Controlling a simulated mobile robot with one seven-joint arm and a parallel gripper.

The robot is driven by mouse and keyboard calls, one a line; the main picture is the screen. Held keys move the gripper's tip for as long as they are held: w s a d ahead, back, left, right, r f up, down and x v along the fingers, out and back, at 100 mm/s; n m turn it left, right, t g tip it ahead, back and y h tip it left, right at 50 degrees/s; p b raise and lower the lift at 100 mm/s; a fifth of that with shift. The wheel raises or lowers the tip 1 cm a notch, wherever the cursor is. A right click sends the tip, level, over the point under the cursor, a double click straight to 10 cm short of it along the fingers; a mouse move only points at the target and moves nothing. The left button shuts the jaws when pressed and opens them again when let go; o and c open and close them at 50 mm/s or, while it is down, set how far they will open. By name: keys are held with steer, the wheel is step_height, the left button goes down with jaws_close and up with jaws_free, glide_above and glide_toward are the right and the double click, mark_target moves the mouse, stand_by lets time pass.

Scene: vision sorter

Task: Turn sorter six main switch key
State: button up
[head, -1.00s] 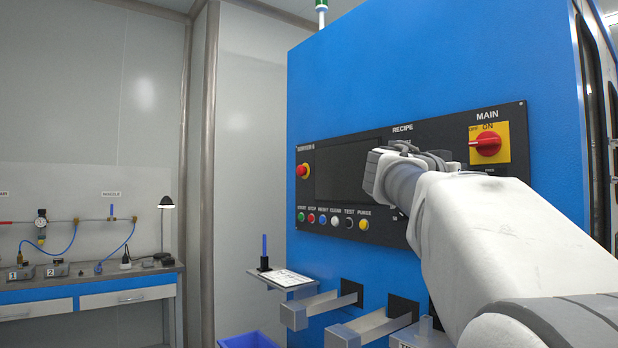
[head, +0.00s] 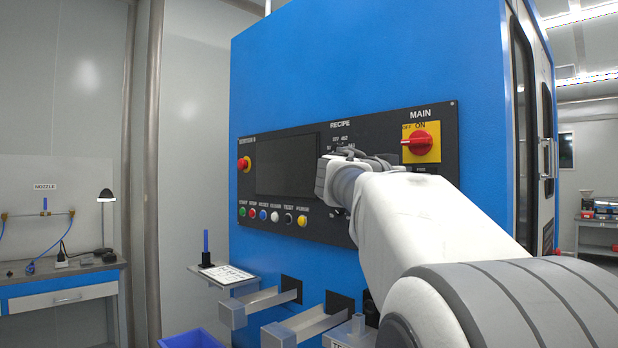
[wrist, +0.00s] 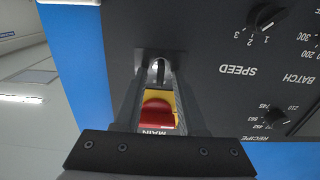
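The sorter's black control panel (head: 216,180) carries a yellow plate with a red main switch knob (head: 421,142) at its right, under the word MAIN. In the wrist view the red knob (wrist: 157,112) and its plate appear upside down between my fingers. A small metallic key-like piece (wrist: 159,72) shows between the fingertips of my gripper (wrist: 158,60). The fingers stand apart on either side of it; I cannot tell whether they touch it. In the head view my arm hides the fingers and the key.
A dark screen (head: 285,163), a red emergency button (head: 244,163) and several coloured push buttons (head: 275,215) are on the panel. Speed and batch dials (wrist: 266,17) lie beside my fingers. Metal chutes (head: 262,306) jut out below. A workbench (head: 60,292) stands at left.

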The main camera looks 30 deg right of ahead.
jaws_close()
steer(key=shift+n, duration=0.3)
stand_by(0.3)
steer(key=shift+w+a+f+n+p, duration=0.1)
steer(key=shift+n+p, duration=0.1)
steer(key=shift+n, duration=2.7)
steer(key=shift+w+f+n+p, duration=0.15)
steer(key=shift+n+p, duration=0.1)
steer(key=shift+n, duration=2.65)
steer(key=shift+w+a+f+n+p, duration=0.1)
steer(key=shift+n+p, duration=0.1)
steer(key=shift+n, duration=2.7)
jaws_free()
